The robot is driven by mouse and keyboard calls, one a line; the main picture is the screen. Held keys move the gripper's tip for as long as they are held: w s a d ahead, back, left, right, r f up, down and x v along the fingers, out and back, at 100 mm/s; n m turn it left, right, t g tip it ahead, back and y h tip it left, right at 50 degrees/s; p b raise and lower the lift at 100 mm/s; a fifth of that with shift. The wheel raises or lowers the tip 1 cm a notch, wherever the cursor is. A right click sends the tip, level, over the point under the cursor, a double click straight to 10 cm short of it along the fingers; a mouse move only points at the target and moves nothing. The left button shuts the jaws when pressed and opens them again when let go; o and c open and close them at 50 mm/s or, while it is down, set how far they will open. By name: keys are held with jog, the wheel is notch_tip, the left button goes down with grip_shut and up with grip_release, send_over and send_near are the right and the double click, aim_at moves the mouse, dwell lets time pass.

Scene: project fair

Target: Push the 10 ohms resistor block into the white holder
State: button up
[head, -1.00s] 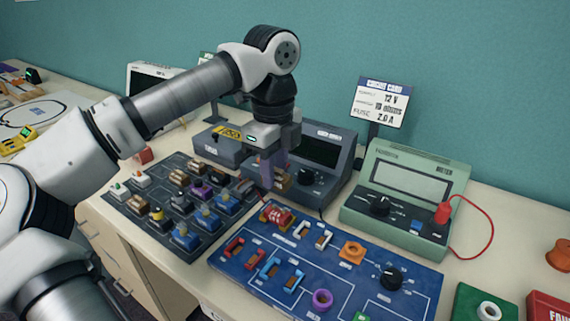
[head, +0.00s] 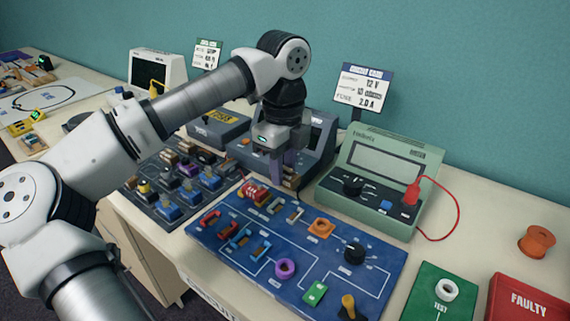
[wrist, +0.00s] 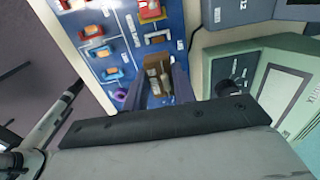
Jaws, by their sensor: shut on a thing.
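My gripper (head: 286,178) is shut on a brown block (head: 290,183) and holds it above the back edge of the blue circuit board (head: 335,270). In the wrist view the brown block (wrist: 158,68) sits between the fingertips, with a pale grey part on it. Its label is not readable. A white holder (head: 294,214) is on the board's back part, just in front of and below my gripper in the head view. A red striped piece (head: 250,191) is to its left. Whether the block is directly above a holder, I cannot tell.
A dark tray with several component blocks (head: 168,210) lies to the left. A green meter (head: 375,185) with a red lead stands at the right, and a dark grey instrument (head: 318,135) stands close behind my gripper. Red and blue holders, a purple ring (head: 285,268) and a black knob (head: 354,251) occupy the board.

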jog(key=b, duration=0.3)
send_over(284, 211)
notch_tip(284, 211, down, 5)
jog(key=shift+f, duration=0.2)
jog(key=shift+f+b, duration=0.65)
jog(key=shift+b, duration=0.15)
jog(key=shift+f+b, duration=0.75)
jog(key=shift+b, duration=0.3)
dwell(1.9)
jog(key=o, duration=1.1)
jog(key=shift+c, duration=0.2)
jog(key=shift+o, duration=0.5)
jog(key=o, duration=0.4)
jog(key=shift+r, duration=0.15)
jog(key=shift+r+p, duration=2.6)
jog(key=shift+r, duration=1.3)
